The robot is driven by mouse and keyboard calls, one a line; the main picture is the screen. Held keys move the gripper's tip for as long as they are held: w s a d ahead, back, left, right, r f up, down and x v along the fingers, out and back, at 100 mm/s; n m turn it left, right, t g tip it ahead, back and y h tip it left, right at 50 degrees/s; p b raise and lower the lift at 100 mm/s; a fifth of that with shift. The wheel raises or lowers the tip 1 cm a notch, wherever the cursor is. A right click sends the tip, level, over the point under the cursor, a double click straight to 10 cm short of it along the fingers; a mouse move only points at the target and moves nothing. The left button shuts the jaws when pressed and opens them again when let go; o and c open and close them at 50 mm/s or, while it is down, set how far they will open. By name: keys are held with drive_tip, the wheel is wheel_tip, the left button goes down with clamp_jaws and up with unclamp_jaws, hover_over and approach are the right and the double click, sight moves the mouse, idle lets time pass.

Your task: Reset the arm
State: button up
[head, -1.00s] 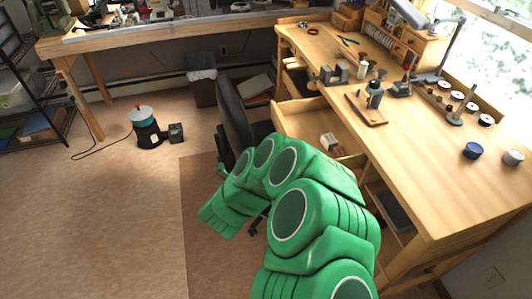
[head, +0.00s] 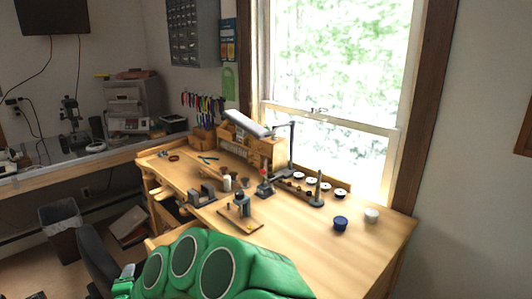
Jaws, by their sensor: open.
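My green arm (head: 215,268) shows at the bottom of the head view, as rounded segments with pale-ringed dark discs. It lies in front of the near edge of the wooden workbench (head: 335,255) and hides part of it. The far end of the arm runs out at the bottom left, and my gripper does not show in the picture.
A dark chair (head: 98,262) stands left of my arm, with a waste bin (head: 62,232) behind it. The bench carries a blue jar (head: 340,223), a white jar (head: 371,215), a lamp (head: 290,150) and several tools. A window (head: 335,90) is behind.

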wheel_tip(320, 180, up, 10)
drive_tip(key=n+g+y, duration=0.3)
drive_tip(key=n+y, duration=0.1)
drive_tip(key=n, duration=0.1)
drive_tip(key=s+d+r+n+g, duration=0.35)
drive_tip(key=d+r+n, duration=0.25)
drive_tip(key=d, duration=0.4)
drive_tip(key=s+d+n+g+h, duration=0.1)
drive_tip(key=s+d+g+h, duration=0.2)
drive_tip(key=s+d, duration=0.7)
drive_tip(key=s+d+n+g+h, duration=0.1)
drive_tip(key=s+d, duration=0.8)
drive_tip(key=d, duration=1)
drive_tip(key=s+d+n+g+h, duration=0.1)
drive_tip(key=s+d+g+h, duration=0.3)
drive_tip(key=s+d, duration=0.6)
drive_tip(key=d+g, duration=0.1)
drive_tip(key=d, duration=0.4)
drive_tip(key=shift+s+n+h, duration=0.3)
drive_tip(key=shift+n, duration=0.1)
drive_tip(key=shift+g, duration=0.25)
